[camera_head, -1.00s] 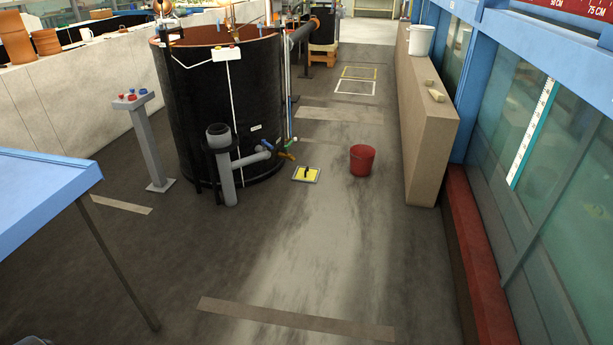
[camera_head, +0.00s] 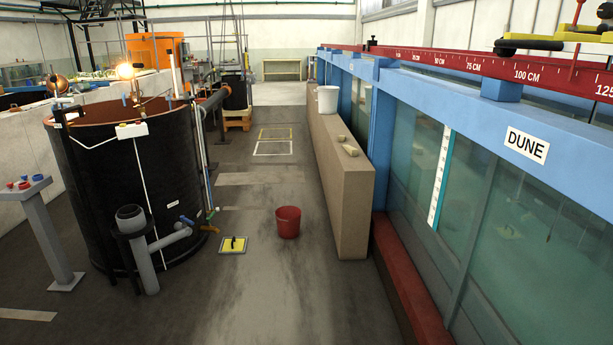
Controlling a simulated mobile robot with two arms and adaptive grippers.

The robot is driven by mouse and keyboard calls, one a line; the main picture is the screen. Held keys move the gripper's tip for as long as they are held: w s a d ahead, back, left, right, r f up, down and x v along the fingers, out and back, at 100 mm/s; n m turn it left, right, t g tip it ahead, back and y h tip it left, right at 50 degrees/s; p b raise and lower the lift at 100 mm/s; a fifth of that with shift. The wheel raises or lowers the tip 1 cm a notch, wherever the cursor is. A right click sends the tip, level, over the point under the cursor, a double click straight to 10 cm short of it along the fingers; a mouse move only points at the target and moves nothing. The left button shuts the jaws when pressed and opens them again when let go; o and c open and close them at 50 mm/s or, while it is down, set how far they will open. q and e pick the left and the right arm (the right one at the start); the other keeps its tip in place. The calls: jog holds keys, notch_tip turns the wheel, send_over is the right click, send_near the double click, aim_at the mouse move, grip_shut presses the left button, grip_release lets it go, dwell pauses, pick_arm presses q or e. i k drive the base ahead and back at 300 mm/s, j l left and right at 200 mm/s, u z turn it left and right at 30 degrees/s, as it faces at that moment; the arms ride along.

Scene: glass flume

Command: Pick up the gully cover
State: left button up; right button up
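The gully cover (camera_head: 233,245) is a small yellow square plate with a pale rim and a dark handle on top. It lies flat on the floor, a little left of the picture's middle. It sits to the right of the big black tank and to the left of a red bucket, apart from the bucket. Neither of my grippers shows in the view.
The red bucket (camera_head: 288,222) stands close right of the cover. The black tank (camera_head: 160,190) with a grey pipe (camera_head: 143,262) stands left. A beige low wall (camera_head: 341,190) and the blue-framed glass flume (camera_head: 480,200) bound the right. The floor in front is clear.

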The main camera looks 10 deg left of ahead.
aim_at(232, 244)
jog(key=i+j+u, duration=0.3)
jog(key=i, duration=0.75)
jog(key=i+u, duration=0.3)
jog(key=i, duration=0.75)
